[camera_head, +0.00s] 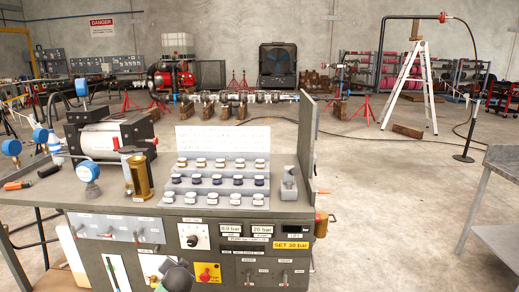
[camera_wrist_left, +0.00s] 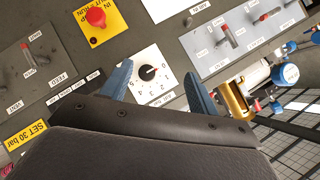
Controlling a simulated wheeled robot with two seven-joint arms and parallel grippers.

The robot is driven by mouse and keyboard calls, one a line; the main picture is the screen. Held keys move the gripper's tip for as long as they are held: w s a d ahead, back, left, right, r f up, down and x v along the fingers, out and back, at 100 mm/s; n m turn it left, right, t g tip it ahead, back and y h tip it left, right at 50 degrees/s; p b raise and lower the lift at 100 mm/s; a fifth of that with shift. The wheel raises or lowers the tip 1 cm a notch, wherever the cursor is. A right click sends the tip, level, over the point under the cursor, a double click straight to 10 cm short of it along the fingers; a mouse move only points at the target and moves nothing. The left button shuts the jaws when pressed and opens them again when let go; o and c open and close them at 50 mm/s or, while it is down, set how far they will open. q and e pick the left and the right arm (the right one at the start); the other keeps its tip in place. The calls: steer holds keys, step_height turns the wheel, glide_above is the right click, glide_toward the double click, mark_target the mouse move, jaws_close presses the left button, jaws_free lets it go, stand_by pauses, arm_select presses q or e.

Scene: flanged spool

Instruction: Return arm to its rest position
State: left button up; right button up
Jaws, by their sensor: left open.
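My left gripper (camera_wrist_left: 158,86) is open, with two blue fingers apart and nothing between them. In the wrist view it faces the front panel of the bench, with a white dial plate and black knob (camera_wrist_left: 149,73) beyond the fingers. I cannot tell how far the fingers are from the panel. In the head view the dial (camera_head: 193,236) is on the bench front, and a dark rounded part of my arm shows below it at the bottom edge. The fingers are not clear there. My right gripper is not in view.
The bench top (camera_head: 115,205) carries a stepped rack (camera_head: 215,167) of small flanged parts, a brass cylinder (camera_head: 140,176) and blue gauges (camera_head: 87,171). Switches and a red button (camera_wrist_left: 96,17) stick out of the panel. A grey side plate (camera_head: 307,140) stands at right, with open floor beyond.

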arm_select(q)
steer(key=s+d+f+n+g+h+p, duration=0.15)
steer(key=s+d, duration=0.25)
steer(key=s, duration=0.6)
steer(key=s+d+g+h, duration=0.2)
steer(key=s+d, duration=0.3)
steer(key=s, duration=0.6)
steer(key=s+d+f+n+g+h, duration=0.15)
steer(key=s+d, duration=0.25)
steer(key=s, duration=0.6)
steer(key=s+d+f+g, duration=0.1)
steer(key=s+f+g, duration=0.1)
steer(key=s, duration=0.7)
steer(key=s+d+f+g+h+p, duration=0.1)
steer(key=s+f, duration=0.3)
steer(key=s, duration=0.4)
steer(key=shift+s+f+g, duration=0.2)
steer(key=shift+s+g, duration=0.15)
steer(key=shift+g, duration=0.05)
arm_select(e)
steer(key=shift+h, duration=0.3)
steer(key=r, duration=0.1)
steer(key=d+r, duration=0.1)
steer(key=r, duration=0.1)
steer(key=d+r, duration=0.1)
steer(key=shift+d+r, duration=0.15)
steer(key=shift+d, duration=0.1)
